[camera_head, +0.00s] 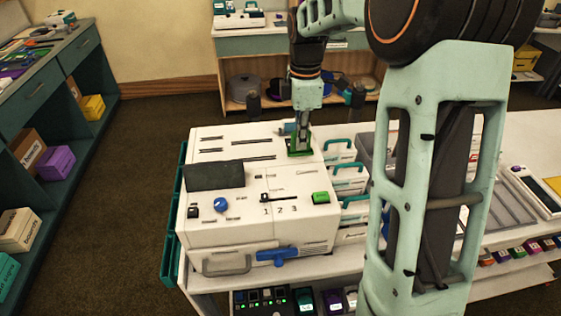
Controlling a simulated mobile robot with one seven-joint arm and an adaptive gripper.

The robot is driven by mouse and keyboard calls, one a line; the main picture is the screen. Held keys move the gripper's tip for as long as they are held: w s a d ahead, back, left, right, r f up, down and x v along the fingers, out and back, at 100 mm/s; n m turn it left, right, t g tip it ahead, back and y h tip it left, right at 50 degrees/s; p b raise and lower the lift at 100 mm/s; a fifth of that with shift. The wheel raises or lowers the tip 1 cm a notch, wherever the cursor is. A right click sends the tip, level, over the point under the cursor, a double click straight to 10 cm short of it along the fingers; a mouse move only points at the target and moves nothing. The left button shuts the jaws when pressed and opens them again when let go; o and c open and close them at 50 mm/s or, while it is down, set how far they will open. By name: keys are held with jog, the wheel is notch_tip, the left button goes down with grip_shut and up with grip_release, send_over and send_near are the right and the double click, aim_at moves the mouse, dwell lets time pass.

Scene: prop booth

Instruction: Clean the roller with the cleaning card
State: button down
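A white machine (230,223) stands on the table. It has a dark panel (214,176), a blue knob (193,204), a slider marked 1 2 3 (279,198), a green button (320,198) and a blue lever (278,257) on its front. My gripper (301,146) points down at the machine's top, at a green-edged spot (291,153) near its back right. A small blue piece (288,128) shows beside the fingers. I cannot tell whether the fingers hold a card. The roller is not visible, and I cannot make out the cleaning card for certain.
Units with teal handles (350,165) stand right of the machine. My arm covers part of the white table (510,125). A shelf unit (62,105) stands left, with open floor (135,165) between.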

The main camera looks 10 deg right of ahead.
jog(key=shift+f+b, duration=0.35)
jog(key=shift+f, duration=0.45)
jog(key=shift+s+f, duration=0.25)
jog(key=shift+f, duration=0.2)
jog(key=shift+w+r+p, duration=0.15)
jog(key=shift+r+p, duration=0.4)
jog(key=shift+r, duration=0.25)
jog(key=shift+w+r+p, duration=0.1)
jog(key=shift+r+p, duration=1.55)
jog(key=shift+r, duration=0.6)
jog(key=shift+r, duration=0.15)
